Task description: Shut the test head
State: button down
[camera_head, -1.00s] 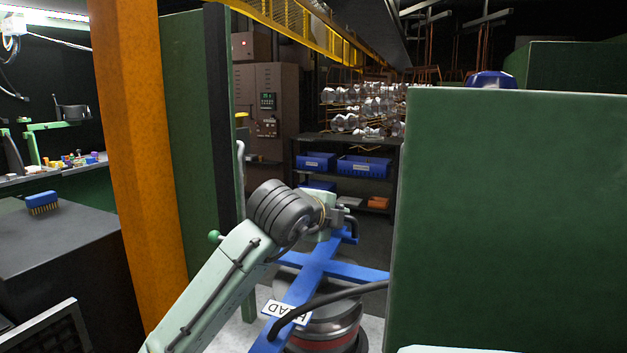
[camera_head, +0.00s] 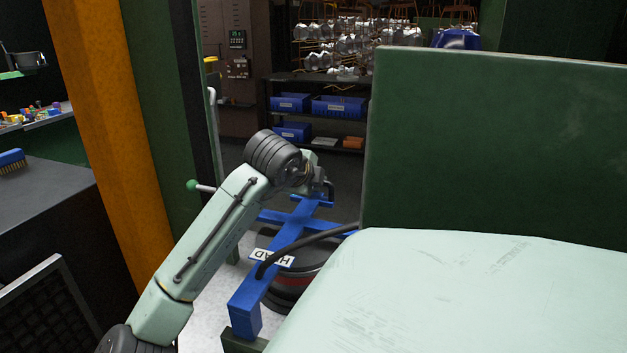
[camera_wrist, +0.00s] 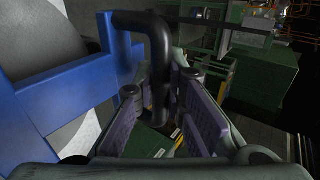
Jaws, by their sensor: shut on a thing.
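The test head is a blue cross-shaped frame (camera_head: 290,228) with a white label reading HEAD (camera_head: 272,257), over a round dark and silver body (camera_head: 295,285). A black hose curves off it to the right. My gripper (camera_head: 326,188) is at the far end of the blue frame, where a dark handle (camera_head: 330,193) shows. In the wrist view my gripper's purple-grey fingers (camera_wrist: 165,112) are shut around the black bent handle (camera_wrist: 158,45), with the blue frame (camera_wrist: 65,85) on the left. The arm partly hides the head's left side.
A large green panel (camera_head: 480,150) and a pale green surface (camera_head: 440,295) fill the right side. An orange post (camera_head: 115,160) and a dark bench (camera_head: 45,220) stand left. Shelves with blue bins (camera_head: 338,106) are behind. Pale floor shows beside the head.

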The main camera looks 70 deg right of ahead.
aim_at(315, 194)
jog(key=c, duration=1.8)
grip_release()
notch_tip(315, 194, down, 3)
jog(key=shift+y, duration=0.3)
jog(key=shift+o, duration=0.8)
jog(key=o, duration=0.7)
jog(key=v, duration=1.1)
jog(key=shift+r, duration=0.3)
jog(key=shift+o, duration=1.1)
jog(key=shift+s+a+r, duration=0.1)
jog(key=shift+a+r, duration=0.1)
jog(key=shift+a, duration=0.15)
jog(key=shift+d+r, duration=0.15)
jog(key=shift+r, duration=0.8)
jog(key=shift+c, duration=1)
jog(key=shift+s+a+r+p, duration=0.1)
jog(key=shift+a+r, duration=0.6)
jog(key=shift+r, duration=0.4)
jog(key=shift+w+a+r+p, duration=0.1)
jog(key=shift+a+r, duration=0.6)
jog(key=shift+r, duration=0.45)
jog(key=shift+s+a+r+p, duration=0.1)
jog(key=shift+a+r, duration=0.65)
jog(key=shift+r, duration=0.35)
jog(key=c, duration=0.7)
jog(key=shift+a+r, duration=0.45)
jog(key=shift+r, duration=0.45)
jog(key=shift+a+r, duration=0.5)
jog(key=shift+r, duration=0.35)
